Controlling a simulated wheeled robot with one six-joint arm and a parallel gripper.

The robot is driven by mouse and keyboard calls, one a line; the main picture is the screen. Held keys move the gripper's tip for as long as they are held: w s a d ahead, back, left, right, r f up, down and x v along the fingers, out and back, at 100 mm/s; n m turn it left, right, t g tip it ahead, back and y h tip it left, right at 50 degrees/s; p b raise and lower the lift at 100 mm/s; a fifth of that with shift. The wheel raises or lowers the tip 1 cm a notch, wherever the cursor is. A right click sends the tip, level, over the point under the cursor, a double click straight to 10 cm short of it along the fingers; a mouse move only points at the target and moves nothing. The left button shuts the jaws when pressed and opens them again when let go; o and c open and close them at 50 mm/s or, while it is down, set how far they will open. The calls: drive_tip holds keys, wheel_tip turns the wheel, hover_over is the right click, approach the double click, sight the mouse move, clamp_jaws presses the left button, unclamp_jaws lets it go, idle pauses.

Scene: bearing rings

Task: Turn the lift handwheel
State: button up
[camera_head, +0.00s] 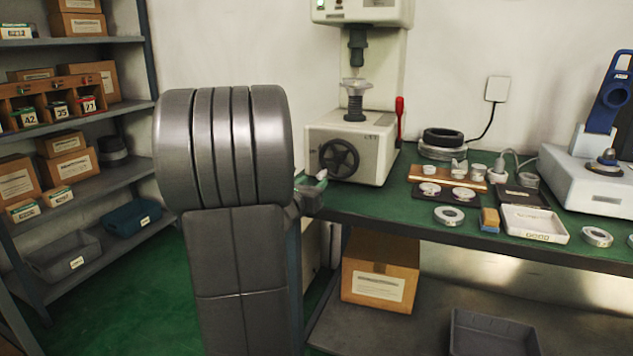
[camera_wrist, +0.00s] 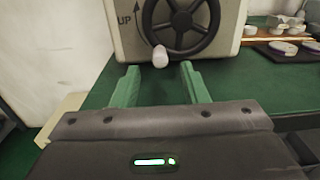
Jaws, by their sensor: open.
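The lift handwheel (camera_head: 338,158) is a black spoked wheel on the front of a cream bench machine (camera_head: 375,150). In the wrist view the handwheel (camera_wrist: 185,28) shows at the top, cut off by the frame edge. Its pale crank knob (camera_wrist: 160,57) sticks out at the lower left of the rim. An "UP" label with an arrow is left of the wheel. My gripper (camera_wrist: 158,72) has green fingers, spread apart and empty. The knob appears just beyond and between the fingertips; I cannot tell the exact gap. In the head view my arm hides most of the gripper.
The green bench (camera_head: 400,205) holds bearing rings (camera_head: 449,215), a white tray (camera_head: 535,223) and a black ring stack (camera_head: 443,140) to the right. A red lever (camera_head: 399,118) is on the machine's right side. Shelves (camera_head: 75,195) stand at left.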

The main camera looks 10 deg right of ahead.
sight(320, 178)
drive_tip(key=shift+x, duration=1.8)
clamp_jaws()
drive_tip(key=shift+s+f, duration=0.1)
drive_tip(key=shift+f, duration=0.05)
